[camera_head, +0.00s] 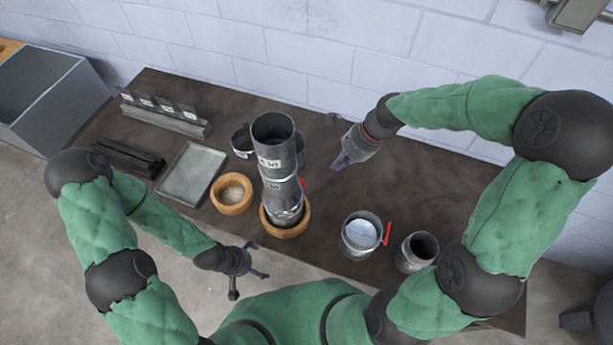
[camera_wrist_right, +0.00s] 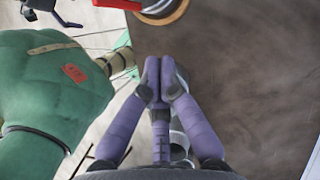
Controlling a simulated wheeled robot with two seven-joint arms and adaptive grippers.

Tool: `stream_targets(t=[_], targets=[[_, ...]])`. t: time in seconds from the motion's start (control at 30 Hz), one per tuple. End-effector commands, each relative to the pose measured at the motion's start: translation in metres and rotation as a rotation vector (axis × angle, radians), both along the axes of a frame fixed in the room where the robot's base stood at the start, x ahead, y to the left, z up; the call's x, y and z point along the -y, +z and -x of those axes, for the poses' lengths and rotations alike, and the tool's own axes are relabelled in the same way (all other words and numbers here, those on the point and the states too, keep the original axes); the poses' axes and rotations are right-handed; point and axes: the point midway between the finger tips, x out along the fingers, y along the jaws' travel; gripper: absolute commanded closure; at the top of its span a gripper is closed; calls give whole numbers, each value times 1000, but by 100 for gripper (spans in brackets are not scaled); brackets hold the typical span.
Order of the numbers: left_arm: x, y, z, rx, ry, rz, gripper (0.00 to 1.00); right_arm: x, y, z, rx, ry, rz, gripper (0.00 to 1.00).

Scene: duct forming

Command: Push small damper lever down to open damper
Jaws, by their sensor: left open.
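A tall stack of grey duct sections (camera_head: 276,165) stands upright in a wooden ring (camera_head: 303,223). A small red lever (camera_head: 301,183) sticks out on its right side. A separate, wider duct section (camera_head: 357,247) with a longer red lever (camera_head: 387,234) stands on the table to the right. My right gripper (camera_head: 340,163) is above the table, right of the stack and apart from it. In the right wrist view its purple fingers (camera_wrist_right: 158,66) are together with nothing seen between them. A red lever (camera_wrist_right: 118,4) shows at the top there. My left gripper (camera_head: 250,273) is open and empty by the table's front edge.
Another wooden ring (camera_head: 233,194), a shallow metal tray (camera_head: 192,174) and dark metal strips (camera_head: 128,158) lie left of the stack. A small open duct (camera_head: 416,252) stands at the right. A row of brackets (camera_head: 165,113) is at the back left. Table behind my right gripper is mostly clear.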

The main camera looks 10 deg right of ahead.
Motion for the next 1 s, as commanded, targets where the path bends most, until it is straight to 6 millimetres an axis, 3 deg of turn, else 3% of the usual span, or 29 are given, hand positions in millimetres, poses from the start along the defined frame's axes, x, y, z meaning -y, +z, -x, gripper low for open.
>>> stream_targets(t=[0.1, 0.3, 1.0], targets=[[0, 0, 0, 0, 0, 0, 0, 7, 14, 1, 2, 0, 1, 100], [0, 0, 0, 0, 0, 0, 0, 11, 23, 3, -1, 1, 1, 100], [0, 0, 0, 0, 0, 0, 0, 11, 23, 3, -1, 2, 0, 100]])
